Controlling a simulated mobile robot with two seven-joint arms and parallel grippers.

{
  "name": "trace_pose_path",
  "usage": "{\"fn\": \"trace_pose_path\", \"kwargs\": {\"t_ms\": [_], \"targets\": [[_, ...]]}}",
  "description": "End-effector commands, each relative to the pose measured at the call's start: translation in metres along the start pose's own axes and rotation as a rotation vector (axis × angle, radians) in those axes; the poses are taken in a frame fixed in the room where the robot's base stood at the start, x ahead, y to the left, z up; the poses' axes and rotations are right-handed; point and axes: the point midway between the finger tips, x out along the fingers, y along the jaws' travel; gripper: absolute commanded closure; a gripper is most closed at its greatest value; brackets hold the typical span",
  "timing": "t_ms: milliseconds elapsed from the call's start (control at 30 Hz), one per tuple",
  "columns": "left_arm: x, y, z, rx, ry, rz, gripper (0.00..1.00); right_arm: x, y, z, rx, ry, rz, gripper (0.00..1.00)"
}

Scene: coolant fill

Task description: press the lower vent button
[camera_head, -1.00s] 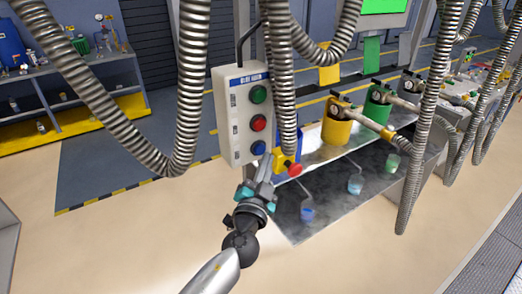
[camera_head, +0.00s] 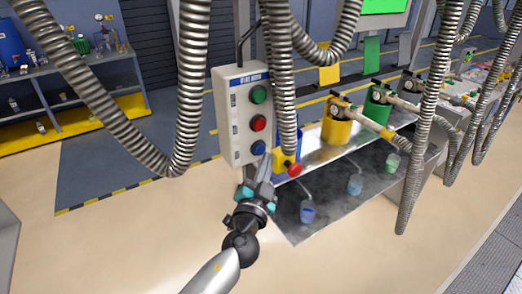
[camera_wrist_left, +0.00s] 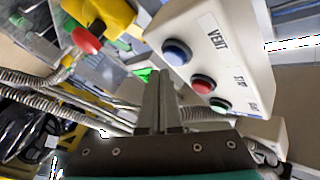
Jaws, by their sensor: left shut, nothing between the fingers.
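A pale control box (camera_head: 229,122) shows a green button on top, a red one in the middle and the blue vent button (camera_head: 258,148) lowest. In the left wrist view, the blue button (camera_wrist_left: 177,52) sits by the word VENT on the box (camera_wrist_left: 235,40). My left gripper (camera_head: 267,158) is shut and empty, with its tips just below and right of the blue button. In the wrist view, the shut fingers (camera_wrist_left: 158,78) end just short of that button in the picture; contact cannot be made out. My right gripper is not in view.
A red mushroom button (camera_head: 294,169) on a yellow block stands close right of my left fingers. Ribbed hoses (camera_head: 283,90) hang right beside the box and on both sides. A bench with a yellow container (camera_head: 337,128) stands to the right. Floor on the left is clear.

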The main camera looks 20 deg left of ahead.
Motion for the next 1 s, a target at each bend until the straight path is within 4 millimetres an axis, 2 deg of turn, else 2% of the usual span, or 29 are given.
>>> {"fn": "trace_pose_path", "kwargs": {"t_ms": [1000], "targets": [[0.007, -0.0052, 0.005, 0.0, 0.0, 0.0, 1.0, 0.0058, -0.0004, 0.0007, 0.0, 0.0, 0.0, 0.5]]}}
